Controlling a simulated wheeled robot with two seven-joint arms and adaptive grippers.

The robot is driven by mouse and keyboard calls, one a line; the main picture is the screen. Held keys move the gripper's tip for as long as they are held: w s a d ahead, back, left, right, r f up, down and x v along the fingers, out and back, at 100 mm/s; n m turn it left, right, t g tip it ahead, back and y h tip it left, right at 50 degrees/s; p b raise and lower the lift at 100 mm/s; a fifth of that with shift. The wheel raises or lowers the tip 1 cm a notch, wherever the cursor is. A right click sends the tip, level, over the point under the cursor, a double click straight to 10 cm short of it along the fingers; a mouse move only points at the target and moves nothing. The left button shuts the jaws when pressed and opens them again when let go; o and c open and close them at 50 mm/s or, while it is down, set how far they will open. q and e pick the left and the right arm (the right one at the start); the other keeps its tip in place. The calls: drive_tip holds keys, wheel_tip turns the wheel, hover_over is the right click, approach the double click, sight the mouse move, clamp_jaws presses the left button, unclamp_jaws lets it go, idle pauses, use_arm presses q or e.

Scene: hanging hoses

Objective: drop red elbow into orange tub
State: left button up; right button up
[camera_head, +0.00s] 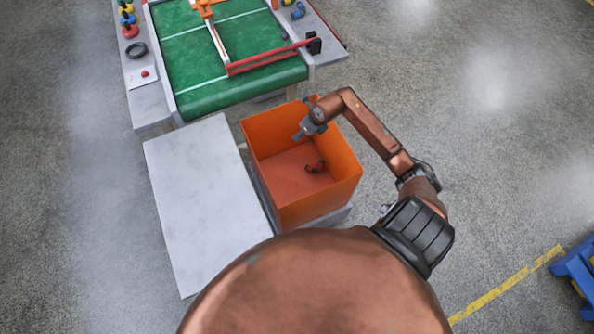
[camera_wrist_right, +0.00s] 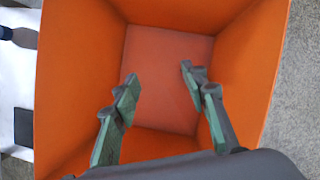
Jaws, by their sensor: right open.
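The orange tub (camera_head: 335,188) stands open-topped to the right of a pale table. A small red piece with dark parts, which looks like the red elbow (camera_head: 315,167), lies on the tub's floor near its right side. My right gripper (camera_head: 299,136) is above the tub's opening, toward its far side, pointing down. In the right wrist view the right gripper (camera_wrist_right: 158,77) has its fingers apart with nothing between them, and the tub (camera_wrist_right: 75,70) surrounds them. The elbow does not show in that view. My left gripper is not in view.
The pale table (camera_head: 200,195) left of the tub is bare. A green conveyor (camera_head: 240,90) with a red bar (camera_head: 270,60) lies beyond. Its left ledge holds a black ring (camera_head: 136,50) and several coloured pieces. A blue object (camera_head: 578,268) stands at far right.

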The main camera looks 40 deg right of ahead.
drive_tip(key=v, duration=1)
drive_tip(key=shift+s+r, duration=0.2)
drive_tip(key=shift+r, duration=0.05)
